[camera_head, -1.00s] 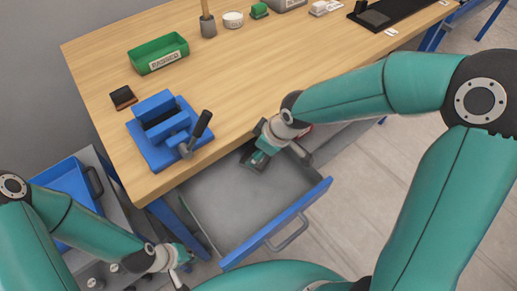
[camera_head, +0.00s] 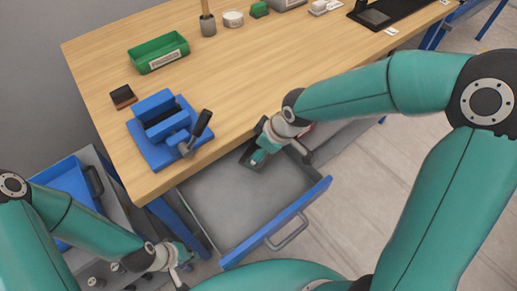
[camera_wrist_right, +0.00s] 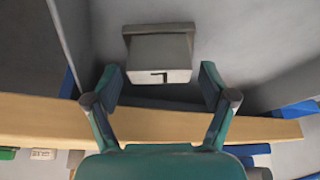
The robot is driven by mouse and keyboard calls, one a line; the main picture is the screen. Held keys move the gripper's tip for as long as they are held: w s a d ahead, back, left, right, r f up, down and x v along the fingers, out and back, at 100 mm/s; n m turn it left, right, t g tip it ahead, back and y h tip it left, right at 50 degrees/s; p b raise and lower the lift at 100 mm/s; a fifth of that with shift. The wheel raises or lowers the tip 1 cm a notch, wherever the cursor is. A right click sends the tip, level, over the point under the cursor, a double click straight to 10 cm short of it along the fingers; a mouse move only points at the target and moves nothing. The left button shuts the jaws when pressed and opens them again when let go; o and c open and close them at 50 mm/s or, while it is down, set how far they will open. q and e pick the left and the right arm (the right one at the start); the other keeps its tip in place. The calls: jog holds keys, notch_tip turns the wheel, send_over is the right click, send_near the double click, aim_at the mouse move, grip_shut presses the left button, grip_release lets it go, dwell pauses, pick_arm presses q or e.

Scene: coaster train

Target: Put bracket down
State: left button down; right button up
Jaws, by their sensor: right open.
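A grey bracket (camera_wrist_right: 160,55) with a small dark notch mark rests on the grey floor of the open drawer (camera_head: 225,215). In the right wrist view it lies just beyond and between my right fingertips, with a gap on both sides. In the head view only a dark edge of it (camera_head: 248,157) shows at the drawer's far right corner, mostly hidden by the gripper. My right gripper (camera_wrist_right: 160,82) is open and empty over it; it also shows in the head view (camera_head: 261,156). My left gripper (camera_head: 182,262) hangs left of the drawer, with its fingers too small to read.
The wooden table (camera_head: 250,90) stands over the drawer's back. A blue vise (camera_head: 165,130), a green bin (camera_head: 158,53) and a dark block (camera_head: 123,97) sit on it. A blue tray (camera_head: 68,190) is at the left. The drawer's front and middle are clear.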

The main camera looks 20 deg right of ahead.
jog(key=v, duration=1.1)
jog(key=shift+s+r+p, duration=0.15)
jog(key=shift+r+p, duration=0.05)
jog(key=shift+p, duration=0.25)
